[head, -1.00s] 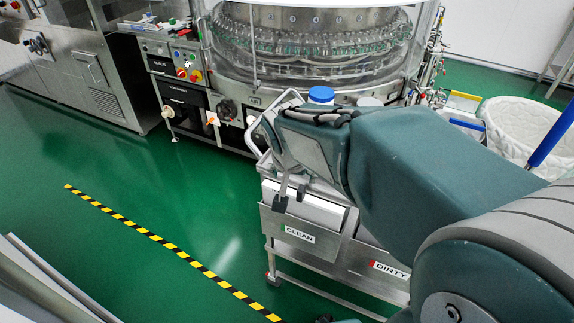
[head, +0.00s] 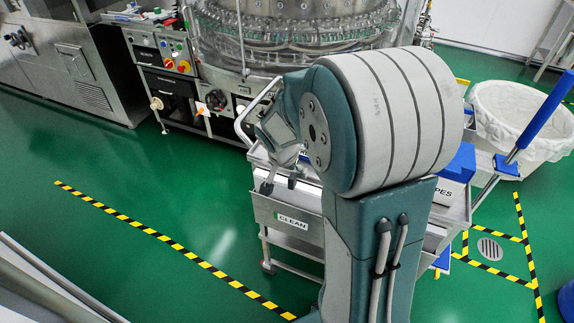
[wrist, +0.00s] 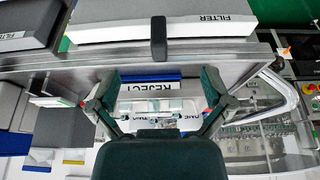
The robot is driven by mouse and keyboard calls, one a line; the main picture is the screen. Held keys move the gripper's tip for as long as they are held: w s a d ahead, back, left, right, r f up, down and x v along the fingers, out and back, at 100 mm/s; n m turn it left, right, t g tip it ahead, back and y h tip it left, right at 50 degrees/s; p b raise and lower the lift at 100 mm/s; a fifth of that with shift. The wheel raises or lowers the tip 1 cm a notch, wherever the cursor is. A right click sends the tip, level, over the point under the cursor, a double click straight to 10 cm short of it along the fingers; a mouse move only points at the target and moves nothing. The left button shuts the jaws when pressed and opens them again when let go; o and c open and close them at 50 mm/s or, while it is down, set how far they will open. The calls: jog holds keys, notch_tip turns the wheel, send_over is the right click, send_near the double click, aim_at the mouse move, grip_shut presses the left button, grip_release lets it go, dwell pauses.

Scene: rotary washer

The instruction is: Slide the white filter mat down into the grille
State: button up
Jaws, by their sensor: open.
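A white filter mat (head: 297,198) stands in the bin marked CLEAN (head: 308,230) in the head view, partly hidden by my arm. In the wrist view, a white-edged mat marked FILTER (wrist: 195,30) lies beyond the fingers, and a second, grey-topped one (wrist: 20,38) is at the left. My gripper (head: 279,184) is above the CLEAN bin. In the wrist view its two fingers (wrist: 160,75) are spread and nothing is held between them. A slotted vent grille (head: 95,97) shows on the steel machine at the far left.
A tray label reading REJECT (wrist: 155,88) is beyond the fingers. The cart's handle rail (head: 243,128) stands beside my gripper. A glass-walled washer (head: 235,45) is behind. A white-lined basket (head: 510,118) is right, near a round floor drain (head: 490,248).

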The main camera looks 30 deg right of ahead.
aim_at(291, 177)
jog(key=shift+x, duration=2.4)
grip_shut()
jog(key=shift+s, duration=0.1)
jog(key=shift+r, duration=0.1)
jog(key=shift+r, duration=3.95)
notch_tip(291, 177, up, 8)
